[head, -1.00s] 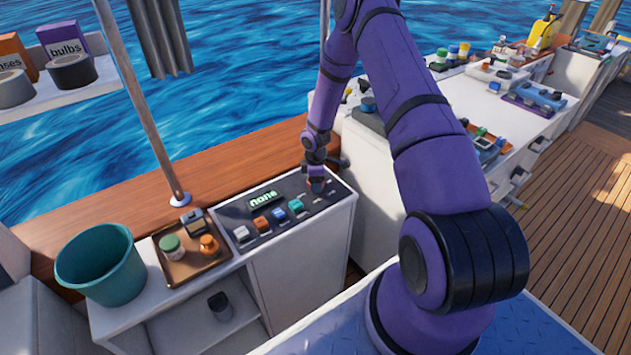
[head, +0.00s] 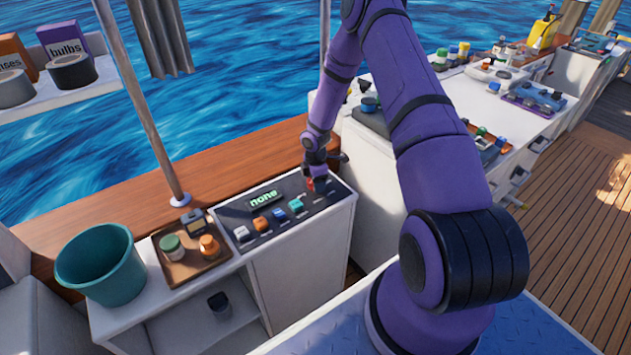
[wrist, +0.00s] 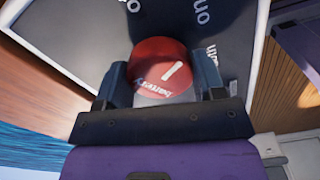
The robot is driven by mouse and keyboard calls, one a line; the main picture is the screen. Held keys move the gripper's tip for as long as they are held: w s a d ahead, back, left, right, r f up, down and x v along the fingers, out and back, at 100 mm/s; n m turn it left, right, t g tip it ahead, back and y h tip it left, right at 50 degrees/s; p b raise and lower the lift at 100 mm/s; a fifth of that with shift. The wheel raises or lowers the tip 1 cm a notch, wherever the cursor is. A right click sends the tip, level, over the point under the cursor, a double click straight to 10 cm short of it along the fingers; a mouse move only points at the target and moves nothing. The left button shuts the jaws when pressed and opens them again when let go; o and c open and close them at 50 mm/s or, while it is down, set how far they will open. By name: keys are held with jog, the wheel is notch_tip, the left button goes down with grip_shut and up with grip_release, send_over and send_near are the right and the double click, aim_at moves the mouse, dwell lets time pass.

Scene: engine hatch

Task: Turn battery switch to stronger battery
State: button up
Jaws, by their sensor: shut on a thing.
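The battery switch is a round red knob (wrist: 160,65) with a white mark and the word "battery" on its face. It sits on a dark panel (head: 270,222), and printed words "on" show around it in the wrist view. My gripper (wrist: 162,80) is shut on the knob, one finger on each side. In the head view my gripper (head: 317,184) is at the panel's far right end, with a bit of red showing. A small display (head: 264,199) on the panel reads "none". I cannot tell exactly which position the knob's mark points to.
A row of coloured switches (head: 278,214) lies left of the knob on the panel. A brown tray (head: 185,268) with a meter and jars, and a teal bucket (head: 103,265), stand further left. A grey pole (head: 150,110) rises behind. A white counter with devices is at right.

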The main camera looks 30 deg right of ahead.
jog(key=o, duration=0.9)
jog(key=shift+r, duration=0.1)
notch_tip(320, 180, up, 11)
jog(key=shift+f, duration=0.2)
jog(key=shift+r, duration=0.1)
jog(key=s+a+r+m+t+h, duration=0.1)
jog(key=s+a+r+m, duration=0.15)
jog(key=r, duration=0.75)
jog(key=s+a+r+m, duration=0.2)
jog(key=s+r, duration=0.2)
jog(key=r, duration=0.6)
jog(key=s+a+r+m+t+h, duration=0.1)
jog(key=s+a+r+m, duration=0.25)
jog(key=r, duration=0.65)
jog(key=s+a+r+m+t, duration=0.1)
jog(key=s+r, duration=0.3)
jog(key=s, duration=0.4)
jog(key=s+a+r+m+t+y, duration=0.1)
jog(key=s+a+r+m, duration=0.3)
jog(key=s, duration=0.4)
jog(key=s+a+r+m+t+y, duration=0.1)
jog(key=s+r, duration=0.3)
jog(key=s, duration=0.4)
jog(key=shift+s+a+r+m, duration=0.15)
jog(key=shift+s+a+m, duration=0.05)
jog(key=shift+a+m, duration=0.5)
